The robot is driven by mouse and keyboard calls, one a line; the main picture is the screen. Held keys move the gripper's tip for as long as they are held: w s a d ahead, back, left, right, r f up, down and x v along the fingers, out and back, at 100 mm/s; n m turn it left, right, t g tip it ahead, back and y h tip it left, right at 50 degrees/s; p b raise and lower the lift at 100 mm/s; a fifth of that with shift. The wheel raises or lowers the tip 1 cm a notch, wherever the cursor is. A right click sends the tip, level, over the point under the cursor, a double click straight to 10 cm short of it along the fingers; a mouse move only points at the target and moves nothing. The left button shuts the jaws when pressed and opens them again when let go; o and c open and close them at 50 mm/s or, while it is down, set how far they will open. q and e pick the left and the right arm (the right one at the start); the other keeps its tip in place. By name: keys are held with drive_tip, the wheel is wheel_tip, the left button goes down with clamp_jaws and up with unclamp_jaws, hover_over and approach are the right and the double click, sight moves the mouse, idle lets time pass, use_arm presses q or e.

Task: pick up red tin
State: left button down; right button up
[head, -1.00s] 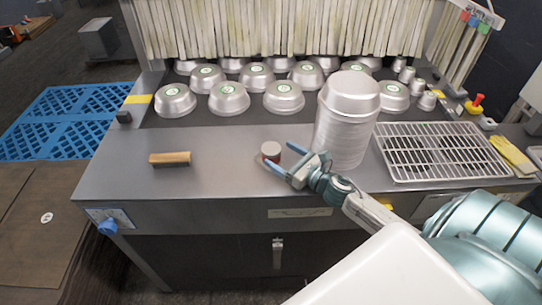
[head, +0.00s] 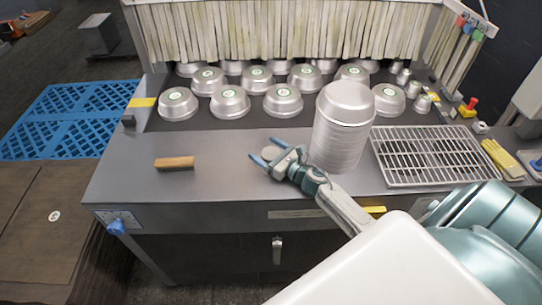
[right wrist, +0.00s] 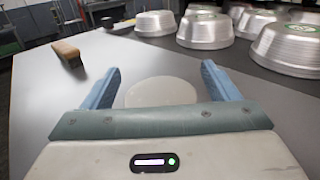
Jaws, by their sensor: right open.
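The red tin (head: 268,153) stands on the front ledge of the grey work table; in the head view only part of its pale lid shows, and my gripper hides its red side. In the right wrist view its round pale lid (right wrist: 160,91) lies between the two blue fingers. My right gripper (head: 262,150) is open, with a finger on each side of the tin; I cannot tell whether either touches it. It also shows in the right wrist view (right wrist: 160,70). My left gripper is not in view.
A tall stack of metal pans (head: 341,135) stands just right of my right gripper. A wooden-handled brush (head: 174,163) lies to the left. Several upturned pans sit behind on the dark belt. A wire rack (head: 435,155) is at the right. The ledge between brush and tin is clear.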

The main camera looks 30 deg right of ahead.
drive_tip(key=c, duration=1.1)
